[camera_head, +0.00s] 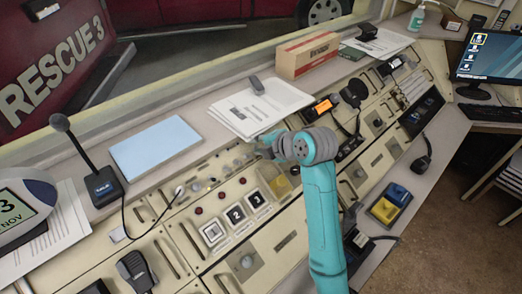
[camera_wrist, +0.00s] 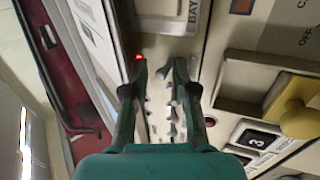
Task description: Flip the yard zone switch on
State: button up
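My gripper (camera_head: 268,147) is over the upper part of the cream console, at the end of my teal arm. In the wrist view its two dark fingers (camera_wrist: 160,66) point at the panel with a narrow gap between them, and nothing is held. A row of small metal toggle switches (camera_wrist: 171,128) shows between and below the fingers. A small red light (camera_wrist: 138,57) glows beside the left fingertip. I cannot read a yard label, so I cannot tell which toggle is the yard zone switch. Whether the fingers touch a toggle is unclear.
A yellow knob (camera_wrist: 299,120) stands up from the panel right of my gripper, near a numbered button (camera_wrist: 258,138). Papers (camera_head: 262,105) and a brown box (camera_head: 307,54) lie on the ledge behind. A desk microphone (camera_head: 101,184) stands at the left.

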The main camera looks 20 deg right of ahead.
jog(key=shift+r, duration=0.1)
jog(key=s+r, duration=0.2)
jog(key=r, duration=0.1)
jog(key=s+d+r, duration=0.1)
jog(key=shift+d+r, duration=0.1)
jog(key=shift+r, duration=0.3)
dwell(0.5)
jog(key=shift+s, duration=0.1)
dwell(0.3)
